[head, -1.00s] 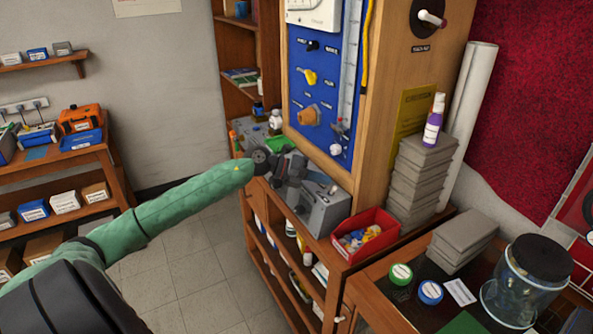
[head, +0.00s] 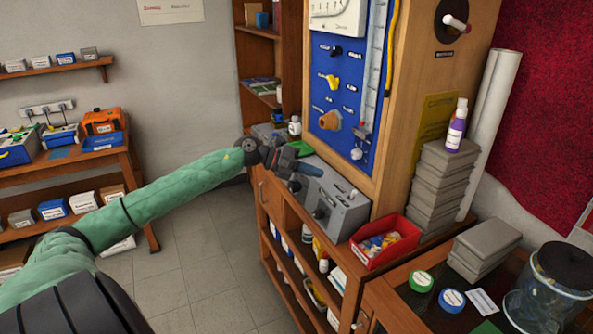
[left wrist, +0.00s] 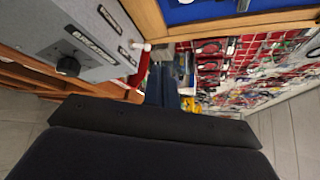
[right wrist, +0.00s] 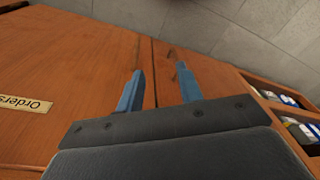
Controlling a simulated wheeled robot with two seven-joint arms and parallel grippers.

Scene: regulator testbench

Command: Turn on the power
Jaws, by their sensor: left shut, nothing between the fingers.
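A grey metal box (head: 345,217) stands on the wooden cabinet at the foot of the blue panel. In the left wrist view the box (left wrist: 75,28) shows dark label plates, a black knob (left wrist: 68,66) and a small white-tipped lever (left wrist: 141,46); one label seems to read POWER. My left gripper (head: 318,171) is shut and empty, over or just beside the box's far left part; contact cannot be told. Its blue fingers (left wrist: 163,84) show close together, to the right of the lever. My right gripper (right wrist: 158,88) is open and empty, facing a wooden surface, and outside the head view.
A red bin of small parts (head: 385,242) stands right of the box. Grey stacked cases (head: 440,185) and a purple-labelled bottle (head: 456,130) are farther right. The blue panel (head: 345,90) with knobs rises behind. Small bottles (head: 294,126) stand behind my left gripper. Floor at left is clear.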

